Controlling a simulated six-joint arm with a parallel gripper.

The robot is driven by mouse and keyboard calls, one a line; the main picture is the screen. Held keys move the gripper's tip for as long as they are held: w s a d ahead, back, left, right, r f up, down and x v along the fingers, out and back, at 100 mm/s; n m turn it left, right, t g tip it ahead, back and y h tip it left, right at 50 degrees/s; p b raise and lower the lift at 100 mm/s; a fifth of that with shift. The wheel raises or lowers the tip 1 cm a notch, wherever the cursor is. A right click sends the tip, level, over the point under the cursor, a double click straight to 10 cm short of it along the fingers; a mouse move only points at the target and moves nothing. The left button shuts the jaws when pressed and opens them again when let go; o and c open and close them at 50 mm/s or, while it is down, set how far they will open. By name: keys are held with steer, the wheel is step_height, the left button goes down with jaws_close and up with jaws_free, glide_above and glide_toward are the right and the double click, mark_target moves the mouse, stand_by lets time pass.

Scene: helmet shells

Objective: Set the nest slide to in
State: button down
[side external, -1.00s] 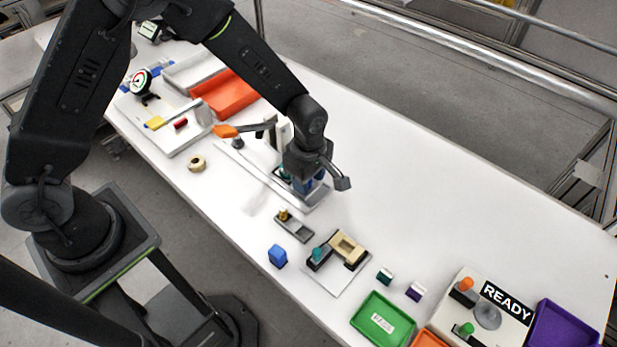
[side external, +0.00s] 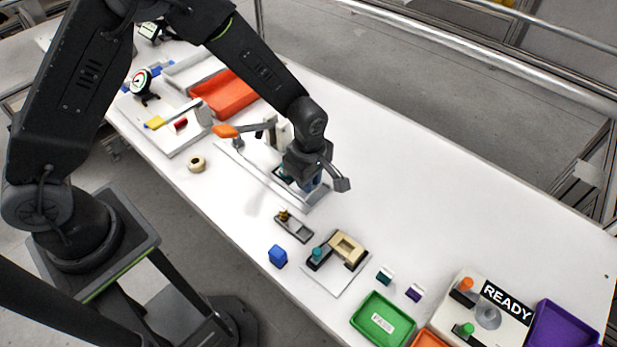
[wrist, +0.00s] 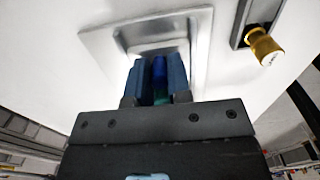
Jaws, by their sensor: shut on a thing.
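My gripper (side external: 308,182) points down over the right end of a long pale base (side external: 318,201). In the wrist view my gripper (wrist: 159,80) has its blue fingers closed on a narrow dark-blue and teal piece (wrist: 159,72). Whether this piece is the nest slide's handle cannot be told. Its lower end is at a recess in a light-grey plate (wrist: 101,38); contact is unclear. Teal also shows beside the gripper in the side view. My wrist and fingers hide most of the nest area, so the slide's position cannot be read.
An orange-handled lever (side external: 226,131) stands left of my gripper. A small grey fixture with a brass knob (side external: 284,214) lies in front, near a blue block (side external: 277,256) and a tan part (side external: 347,247) on a plate.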

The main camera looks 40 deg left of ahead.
steer(key=a, duration=0.4)
steer(key=shift+a, duration=0.25)
steer(key=c, duration=1.1)
jaws_free()
steer(key=shift+o, duration=0.2)
steer(key=shift+r, duration=0.1)
step_height(320, 180, up, 14)
steer(key=shift+d+f, duration=0.1)
steer(key=shift+f, duration=0.1)
